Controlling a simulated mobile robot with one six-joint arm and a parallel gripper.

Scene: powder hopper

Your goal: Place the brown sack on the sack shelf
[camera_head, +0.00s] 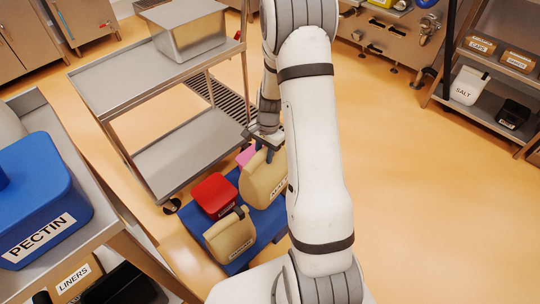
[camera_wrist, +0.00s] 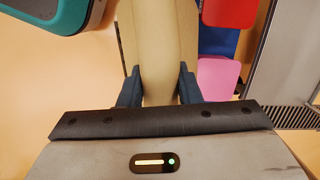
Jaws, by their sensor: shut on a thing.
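A tan-brown sack (camera_head: 262,180) with a partly hidden label stands upright at the right of the blue tray. My gripper (camera_head: 266,146) is shut on its top from above, partly hidden behind my arm. In the wrist view the sack (camera_wrist: 157,45) lies between my two fingers (camera_wrist: 158,88). I cannot tell whether its bottom touches the tray. A second tan sack (camera_head: 230,236) with a label stands at the front of the tray. A rack (camera_head: 440,98) at the right holds a white SALT sack (camera_head: 468,86) on its lower shelf; it may be the sack shelf.
The blue tray (camera_head: 265,222) also carries a red box (camera_head: 214,194) and a pink thing (camera_head: 245,156). A steel two-tier cart (camera_head: 180,150) with a metal bin (camera_head: 190,32) stands behind. A blue PECTIN tub (camera_head: 38,205) is at left. The floor (camera_head: 420,200) at right is clear.

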